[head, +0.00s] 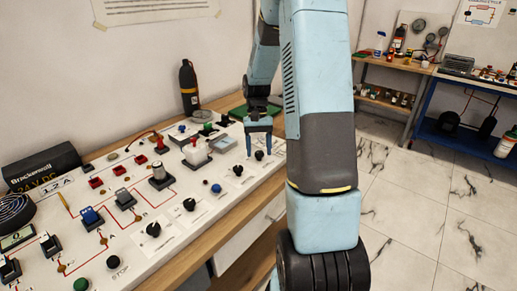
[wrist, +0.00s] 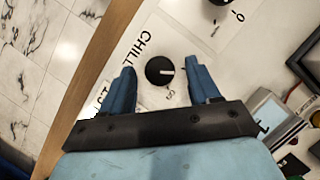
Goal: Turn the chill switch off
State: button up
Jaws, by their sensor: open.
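The chill switch is a round black knob (wrist: 159,71) on a white panel, with the word CHILL printed beside it. In the wrist view its white pointer line points to the right, and small marks are printed right of and below it. My gripper (wrist: 161,66) is open, with one blue finger on each side of the knob and a gap to it on both sides. In the head view my gripper (head: 259,148) points down at the panel, and the knob (head: 259,155) shows between its fingertips. Whether the fingertips reach down to knob height is hard to tell.
The white panel (head: 140,262) carries several other knobs, switches and buttons. Another black knob (head: 238,170) is close by, nearer the head camera. A black bottle (head: 189,88) stands by the wall. The wooden table edge is close.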

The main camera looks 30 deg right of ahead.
jog(key=v, duration=1.3)
jog(key=shift+r, duration=0.35)
jog(key=shift+w, duration=0.15)
jog(key=s+a+r+n+t+h, duration=0.2)
jog(key=s+a+r+t, duration=0.3)
jog(key=s+a+r, duration=0.55)
jog(key=s+a+n+t, duration=0.1)
jog(key=s+a+t, duration=0.1)
jog(key=s, duration=0.6)
jog(key=s+a+n+t, duration=0.1)
jog(key=s+a+t, duration=0.1)
jog(key=s, duration=0.6)
jog(key=shift+s+r+t, duration=0.25)
jog(key=shift+r+t, duration=0.1)
jog(key=shift+t, duration=0.05)
